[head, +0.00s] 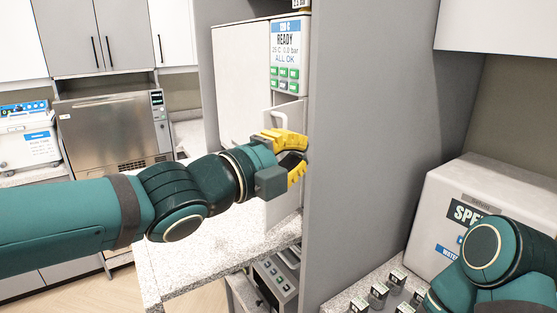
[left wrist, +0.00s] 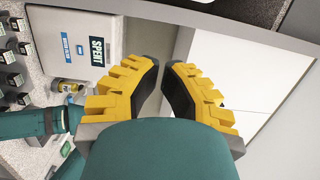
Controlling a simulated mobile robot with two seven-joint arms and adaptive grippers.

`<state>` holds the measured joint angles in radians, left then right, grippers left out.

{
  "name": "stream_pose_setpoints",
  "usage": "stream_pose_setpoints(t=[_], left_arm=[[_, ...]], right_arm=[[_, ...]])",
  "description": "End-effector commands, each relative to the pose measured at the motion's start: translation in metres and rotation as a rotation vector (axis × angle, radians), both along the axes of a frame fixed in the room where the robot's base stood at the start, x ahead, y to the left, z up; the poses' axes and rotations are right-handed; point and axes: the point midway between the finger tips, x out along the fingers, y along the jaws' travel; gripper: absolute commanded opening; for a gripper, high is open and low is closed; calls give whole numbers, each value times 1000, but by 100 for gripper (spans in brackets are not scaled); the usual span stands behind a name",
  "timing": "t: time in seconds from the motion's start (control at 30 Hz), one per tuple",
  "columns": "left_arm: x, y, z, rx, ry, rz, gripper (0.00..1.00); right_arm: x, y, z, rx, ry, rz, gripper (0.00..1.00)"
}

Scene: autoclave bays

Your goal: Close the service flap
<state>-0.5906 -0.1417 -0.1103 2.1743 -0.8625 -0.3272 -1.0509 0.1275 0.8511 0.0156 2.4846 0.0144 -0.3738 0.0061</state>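A white autoclave unit (head: 240,75) stands in the bay with a display reading READY (head: 286,45). Below its buttons is a white panel with a loop handle (head: 279,121), which looks like the service flap (head: 290,111). My left gripper (head: 302,160) is in front of this panel and hides its middle. I cannot tell whether they touch or how far the flap is open. In the left wrist view the left gripper's yellow fingers (left wrist: 162,64) are partly apart, with nothing between them. My right arm shows at lower right, its gripper out of view.
A grey partition (head: 365,130) stands close to the right of my left gripper. Beyond it are a white container marked SPENT (head: 455,185) and several small jars (head: 379,292) on a counter. A speckled counter (head: 190,265) lies below my left arm.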

Motion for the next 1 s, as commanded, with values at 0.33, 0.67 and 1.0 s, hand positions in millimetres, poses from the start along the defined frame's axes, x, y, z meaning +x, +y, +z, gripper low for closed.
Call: stream_pose_setpoints(t=[0.33, 0.67, 1.0], left_arm=[[43, -28, 3, -1, 1, 4, 0], [54, -1, 1, -1, 1, 1, 0], [54, 0, -1, -2, 2, 0, 0]], right_arm=[[0, 0, 5, 0, 0, 0, 34], [3, -1, 21, 0, -7, -5, 34], [2, -1, 20, 1, -7, -4, 34]])
